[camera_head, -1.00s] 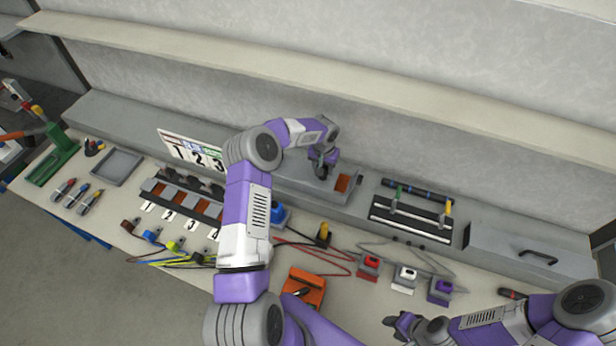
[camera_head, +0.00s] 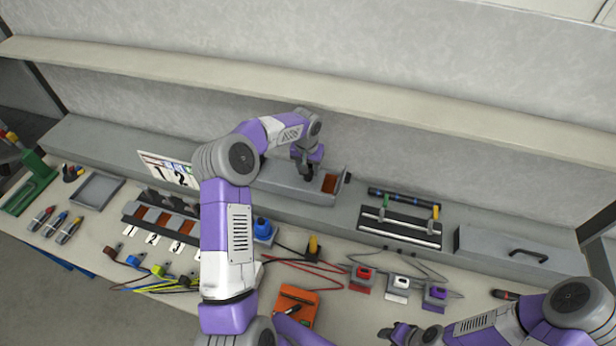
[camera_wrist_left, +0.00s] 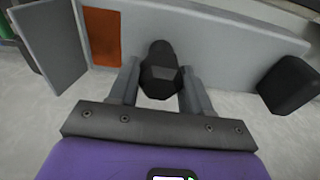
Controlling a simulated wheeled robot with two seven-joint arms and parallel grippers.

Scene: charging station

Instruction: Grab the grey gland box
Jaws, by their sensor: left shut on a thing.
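The grey gland box (camera_head: 275,182) is a long open-topped grey box at the back of the bench, with an orange-brown patch inside near its right end. In the left wrist view, its grey wall (camera_wrist_left: 215,38) and orange patch (camera_wrist_left: 101,38) show. My left gripper (camera_head: 307,170) reaches down to it from above. In the left wrist view, the fingers (camera_wrist_left: 160,82) are shut on a black faceted fitting at the box wall. A second black fitting (camera_wrist_left: 290,85) sits further right along the wall. My right gripper (camera_head: 398,334) is low in the head view, away from the box; its jaws are unclear.
A black rack (camera_head: 400,228) stands right of the box, and a grey case with a black handle (camera_head: 515,250) beyond it. A numbered card (camera_head: 165,170) stands left. Red cables, an orange box (camera_head: 297,305) and small coloured connectors lie in front. A wall is close behind.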

